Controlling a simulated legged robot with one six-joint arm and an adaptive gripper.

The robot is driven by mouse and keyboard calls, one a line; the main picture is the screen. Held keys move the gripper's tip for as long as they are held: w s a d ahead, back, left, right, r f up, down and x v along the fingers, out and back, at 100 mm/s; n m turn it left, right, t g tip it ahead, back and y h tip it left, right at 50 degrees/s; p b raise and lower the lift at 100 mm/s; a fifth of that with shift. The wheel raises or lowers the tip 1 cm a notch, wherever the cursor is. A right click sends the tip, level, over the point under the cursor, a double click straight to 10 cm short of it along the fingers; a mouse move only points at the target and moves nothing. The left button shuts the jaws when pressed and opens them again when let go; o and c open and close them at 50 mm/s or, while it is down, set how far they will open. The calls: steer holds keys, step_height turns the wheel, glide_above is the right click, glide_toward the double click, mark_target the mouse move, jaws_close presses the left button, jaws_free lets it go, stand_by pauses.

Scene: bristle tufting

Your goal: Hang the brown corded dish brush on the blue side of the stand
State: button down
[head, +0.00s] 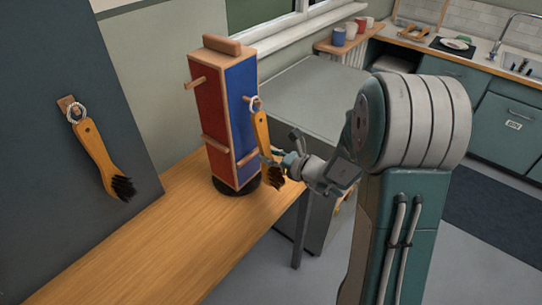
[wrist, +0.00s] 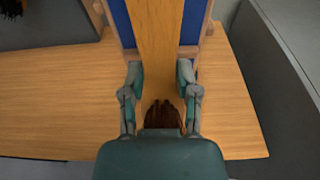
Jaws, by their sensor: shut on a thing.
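The stand (head: 222,110) is a tall wooden-framed block with a red side on the left and a blue side (head: 241,85) on the right. My gripper (head: 279,156) is shut on the wooden handle of the brown dish brush (head: 261,130), beside the blue side. The brush is nearly upright, with its bristles down and its pale cord loop (head: 253,103) at the upper blue-side peg. I cannot tell whether the loop is around the peg. In the wrist view, the handle (wrist: 160,35) runs between both fingers (wrist: 159,80), with brown bristles below.
Another brush (head: 95,155) with dark bristles hangs by a pale cord from a peg on the dark panel at left. Wooden pegs stick out of the red side. The wooden bench (head: 150,235) is clear in front. A grey cabinet stands behind right.

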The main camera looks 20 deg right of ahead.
steer(key=shift+c, duration=1.3)
jaws_free()
steer(key=shift+s+d, duration=0.1)
steer(key=v, duration=0.6)
steer(key=shift+s+d, duration=0.2)
steer(key=shift+s, duration=0.15)
stand_by(0.6)
steer(key=shift+r, duration=0.15)
